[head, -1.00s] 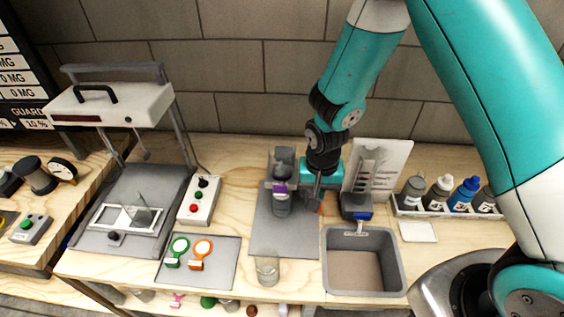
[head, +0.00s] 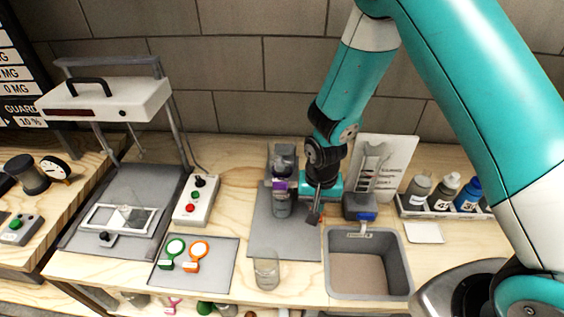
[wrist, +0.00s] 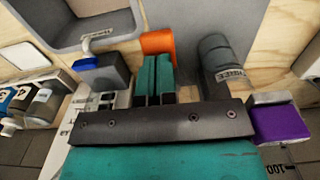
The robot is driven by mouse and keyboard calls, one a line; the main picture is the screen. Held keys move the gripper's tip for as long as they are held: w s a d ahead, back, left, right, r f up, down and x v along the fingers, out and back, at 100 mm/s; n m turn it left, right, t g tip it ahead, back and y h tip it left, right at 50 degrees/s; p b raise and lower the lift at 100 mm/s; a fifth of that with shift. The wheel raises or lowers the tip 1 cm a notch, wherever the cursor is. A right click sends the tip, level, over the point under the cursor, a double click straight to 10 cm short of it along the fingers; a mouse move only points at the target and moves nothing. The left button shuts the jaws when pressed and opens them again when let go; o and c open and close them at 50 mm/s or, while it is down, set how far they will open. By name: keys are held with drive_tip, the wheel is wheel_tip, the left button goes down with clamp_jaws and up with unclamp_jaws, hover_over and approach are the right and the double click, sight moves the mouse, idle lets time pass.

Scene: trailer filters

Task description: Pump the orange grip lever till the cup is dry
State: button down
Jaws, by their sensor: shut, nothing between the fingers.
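The orange grip lever (wrist: 158,42) shows in the wrist view as an orange cylinder just past my fingertips. In the head view it is mostly hidden by my gripper. My gripper (wrist: 154,62) has its two teal fingers together with nothing between them, close to the lever; I cannot tell whether they touch it. In the head view my gripper (head: 314,214) hangs over the grey mat, right of the filter unit with the purple band (head: 279,187). The purple part (wrist: 280,122) also shows in the wrist view. A clear glass cup (head: 266,271) stands at the mat's front edge; its contents are unclear.
A grey sink (head: 409,272) is right of the mat. A blue-fronted block (head: 359,207) and a white board (head: 398,155) stand behind it, with a bottle rack (head: 438,213) further right. A button box (head: 196,203) and two coloured rings lie left. A grey cylinder (wrist: 220,55) stands beside the lever.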

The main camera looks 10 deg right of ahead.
drive_tip(key=shift+f+b, duration=0.35)
drive_tip(key=shift+f, duration=0.35)
drive_tip(key=shift+r+p, duration=2.8)
drive_tip(key=shift+r, duration=0.75)
drive_tip(key=shift+r, duration=0.1)
wheel_tip(320, 180, up, 5)
drive_tip(key=p, duration=0.4)
drive_tip(key=s+a+r+n+y+b, duration=0.2)
drive_tip(key=s+r+n+b, duration=0.3)
drive_tip(key=s+r, duration=0.2)
drive_tip(key=s+a+r+n+y+b, duration=0.2)
drive_tip(key=s+r+n+b, duration=0.3)
drive_tip(key=s+r, duration=0.3)
drive_tip(key=s+b, duration=0.1)
drive_tip(key=s, duration=0.2)
drive_tip(key=shift+s+a+n, duration=0.25)
drive_tip(key=shift+a+n, duration=0.05)
